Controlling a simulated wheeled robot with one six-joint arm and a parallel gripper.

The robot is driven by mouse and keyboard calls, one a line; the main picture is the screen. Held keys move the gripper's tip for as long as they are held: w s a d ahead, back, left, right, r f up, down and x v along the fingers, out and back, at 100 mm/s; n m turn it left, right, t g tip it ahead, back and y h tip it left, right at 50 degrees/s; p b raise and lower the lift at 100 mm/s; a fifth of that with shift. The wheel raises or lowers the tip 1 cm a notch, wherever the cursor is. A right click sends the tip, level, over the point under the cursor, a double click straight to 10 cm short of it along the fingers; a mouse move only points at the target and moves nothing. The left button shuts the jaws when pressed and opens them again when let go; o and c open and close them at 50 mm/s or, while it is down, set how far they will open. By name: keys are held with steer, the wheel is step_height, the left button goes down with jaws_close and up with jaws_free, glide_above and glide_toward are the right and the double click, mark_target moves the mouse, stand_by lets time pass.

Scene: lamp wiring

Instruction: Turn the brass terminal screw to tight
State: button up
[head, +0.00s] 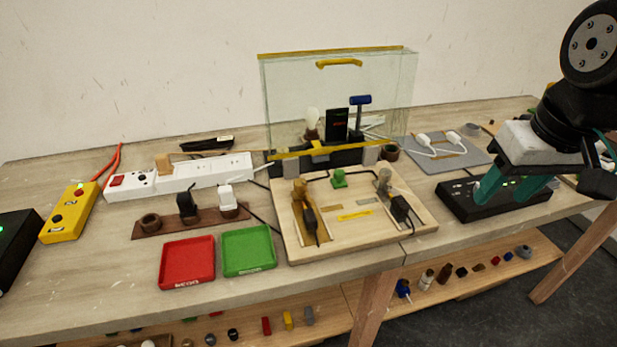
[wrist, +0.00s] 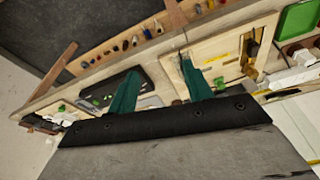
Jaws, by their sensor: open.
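The wooden wiring board (head: 349,240) lies mid-table in front of the glass screen. The brass terminal screw (head: 299,189) stands at its left, with a black plug-like piece (head: 311,222) beside it. A silver terminal (head: 384,181) stands at its right with a similar black piece. How tight the brass screw is cannot be told. My gripper (head: 511,193) is open and empty at the right, above a black box, well apart from the screw. In the wrist view its teal fingers (wrist: 158,78) are spread, and the board (wrist: 226,47) shows at upper right.
A glass screen (head: 340,90) with yellow edges stands behind the board. Red (head: 187,262) and green (head: 249,250) trays and a white power strip (head: 185,176) lie left. The black box (head: 480,202) and grey mat (head: 470,151) are right. Small parts fill the lower shelf.

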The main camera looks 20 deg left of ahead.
steer(key=w+a+f+n+y, duration=0.15)
steer(key=w+a, duration=0.25)
steer(key=a, duration=0.4)
steer(key=w+a+f+n, duration=0.2)
steer(key=w+a, duration=0.3)
steer(key=a, duration=0.4)
steer(key=n, duration=0.2)
glide_toward(301, 182)
steer(key=d, duration=0.2)
steer(key=shift+n+y, duration=0.25)
steer(key=shift+y, duration=0.2)
steer(key=x, duration=0.4)
steer(key=a+x, duration=0.1)
steer(key=x, duration=0.3)
steer(key=shift+s+a, duration=0.1)
steer(key=shift+s, duration=0.05)
steer(key=shift+a+f+t, duration=0.1)
steer(key=shift+f+t, duration=0.2)
steer(key=shift+f, duration=0.1)
steer(key=c, duration=1)
